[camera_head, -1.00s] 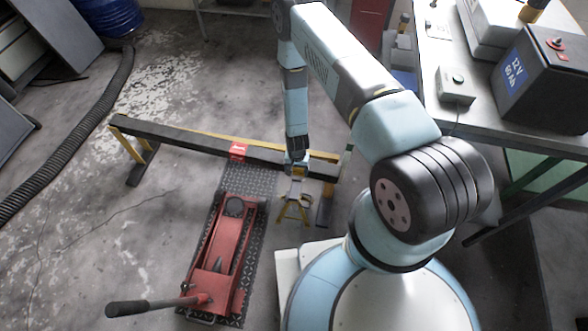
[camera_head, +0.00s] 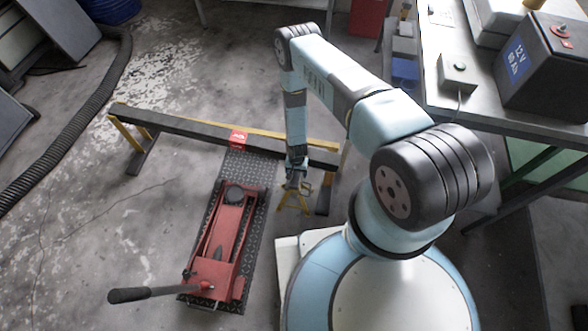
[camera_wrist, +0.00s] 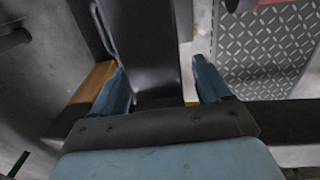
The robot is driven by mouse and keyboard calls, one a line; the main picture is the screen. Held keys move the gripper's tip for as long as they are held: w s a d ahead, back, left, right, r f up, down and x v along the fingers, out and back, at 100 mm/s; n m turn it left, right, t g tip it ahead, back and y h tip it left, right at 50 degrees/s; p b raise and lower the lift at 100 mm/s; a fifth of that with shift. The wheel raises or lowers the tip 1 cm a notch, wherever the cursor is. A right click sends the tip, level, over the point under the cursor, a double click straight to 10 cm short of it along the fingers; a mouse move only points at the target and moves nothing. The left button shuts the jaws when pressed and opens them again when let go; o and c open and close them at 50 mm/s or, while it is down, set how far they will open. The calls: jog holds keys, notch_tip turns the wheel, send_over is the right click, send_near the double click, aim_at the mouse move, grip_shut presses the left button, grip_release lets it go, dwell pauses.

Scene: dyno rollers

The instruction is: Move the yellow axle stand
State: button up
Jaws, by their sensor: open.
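The yellow axle stand (camera_head: 303,190) stands on the floor between the red trolley jack and the right leg of the low beam. My gripper (camera_head: 294,183) points down at the top of the stand, partly covering it. In the wrist view, the two blue fingers of my gripper (camera_wrist: 162,88) are apart. A dark upright shape fills most of the space between them, with a small yellow patch by the right finger; I cannot tell whether either finger touches the stand.
A long dark beam on yellow legs (camera_head: 185,127) lies just behind my gripper. The red trolley jack (camera_head: 222,240) sits on a tread-plate mat (camera_head: 250,172) to the left. A workbench (camera_head: 455,112) with a battery (camera_head: 545,72) stands right. Floor at left is mostly clear.

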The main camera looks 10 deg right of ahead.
jog(key=shift+f, duration=0.2)
jog(key=shift+c, duration=0.2)
jog(key=shift+a, duration=0.1)
grip_shut()
dwell(0.4)
